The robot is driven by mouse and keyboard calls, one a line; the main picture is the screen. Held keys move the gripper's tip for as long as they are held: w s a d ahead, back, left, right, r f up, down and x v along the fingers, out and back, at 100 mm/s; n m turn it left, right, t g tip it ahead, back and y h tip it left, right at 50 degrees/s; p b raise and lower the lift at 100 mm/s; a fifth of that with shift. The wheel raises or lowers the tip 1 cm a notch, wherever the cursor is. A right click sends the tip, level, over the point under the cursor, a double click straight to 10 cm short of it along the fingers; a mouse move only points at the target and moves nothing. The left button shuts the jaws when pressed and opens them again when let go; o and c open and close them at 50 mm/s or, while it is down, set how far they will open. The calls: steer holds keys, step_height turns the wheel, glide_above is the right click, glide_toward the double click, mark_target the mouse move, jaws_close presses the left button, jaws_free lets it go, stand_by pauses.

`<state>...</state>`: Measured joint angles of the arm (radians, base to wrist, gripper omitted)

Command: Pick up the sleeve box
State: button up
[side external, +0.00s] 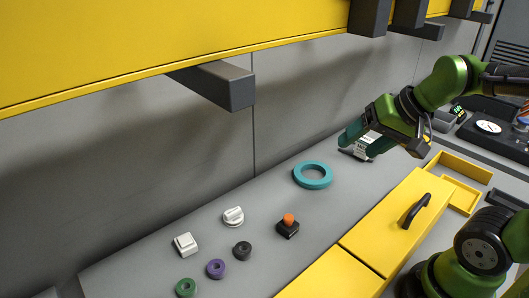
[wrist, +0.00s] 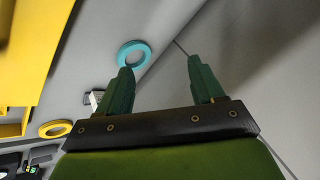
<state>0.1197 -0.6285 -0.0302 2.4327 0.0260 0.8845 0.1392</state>
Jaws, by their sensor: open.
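My gripper (side external: 361,139) is open above the back of the grey bench, to the right of the teal ring. In the wrist view its two green fingers (wrist: 160,65) stand wide apart with nothing between them. A small white and dark item (wrist: 94,99) shows just left of the left finger, partly hidden by it. A pale, ribbed item (side external: 366,143) shows by the fingers in the side view. Either may be the sleeve box, but I cannot tell for sure. No label is readable.
The teal ring (side external: 313,175) lies flat on the bench. A white switch (side external: 186,244), a white knob (side external: 233,216), an orange-topped button (side external: 287,225) and small rings stand at the front. A yellow box with a black handle (side external: 414,211) and a yellow tray (side external: 461,195) are right.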

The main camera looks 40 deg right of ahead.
steer(key=w+d+f+m+h, duration=0.1)
steer(key=w+d+m+h, duration=0.15)
steer(key=d+m, duration=0.6)
steer(key=m+g+y, duration=0.1)
steer(key=m+g, duration=0.2)
steer(key=m, duration=1.7)
glide_above(367, 139)
steer(key=s, duration=0.2)
step_height(367, 139, down, 12)
steer(key=f, duration=0.1)
steer(key=shift+t, duration=0.3)
steer(key=x, duration=0.6)
steer(key=shift+w+f, duration=0.1)
steer(key=shift+f, duration=0.2)
steer(key=c, duration=1.1)
steer(key=shift+c, duration=0.3)
steer(key=shift+r, duration=0.15)
